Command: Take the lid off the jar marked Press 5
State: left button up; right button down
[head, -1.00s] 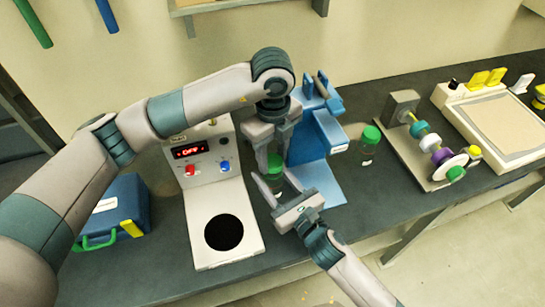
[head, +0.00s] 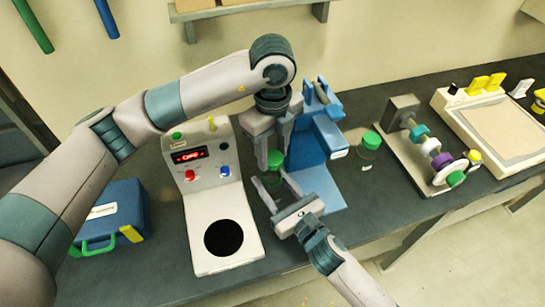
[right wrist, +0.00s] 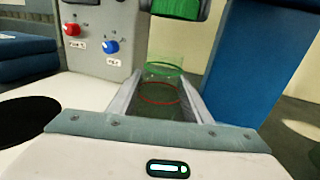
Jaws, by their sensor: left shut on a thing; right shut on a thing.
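A clear greenish jar (head: 271,182) stands upright between the fingers of my right gripper (head: 276,187), which is shut on it. Its open rim shows in the right wrist view (right wrist: 165,69), with a red ring lower in the glass. The green lid (head: 275,160) is held by my left gripper (head: 272,150), shut on it directly above the jar. In the right wrist view the lid (right wrist: 177,8) is apart from the rim, with a clear gap. No label on this jar is readable, so I cannot confirm the Press 5 mark.
A blue press stand (head: 312,140) is just right of the jar. A white machine (head: 215,190) with a display, knobs and black disc is to the left. Another green-lidded jar (head: 370,150) stands right of the stand. A blue case (head: 115,215) lies far left.

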aim_at(273, 182)
pick_arm(q)
jog(key=shift+r, duration=0.65)
pick_arm(e)
jog(key=c, duration=0.8)
grip_release()
jog(key=shift+c, duration=0.2)
pick_arm(q)
jog(key=shift+f+b, duration=0.3)
jog(key=shift+f, duration=0.05)
pick_arm(e)
jog(key=shift+v, duration=0.85)
pick_arm(q)
notch_tip(273, 182, down, 3)
jog(key=b, duration=0.2)
jog(key=shift+r+b, duration=0.15)
jog(key=shift+b, duration=0.25)
pick_arm(e)
jog(key=v, duration=0.9)
jog(key=shift+f, duration=0.2)
jog(key=shift+s+d+r, duration=0.15)
jog(key=shift+s+d, duration=0.2)
jog(key=shift+s, duration=0.15)
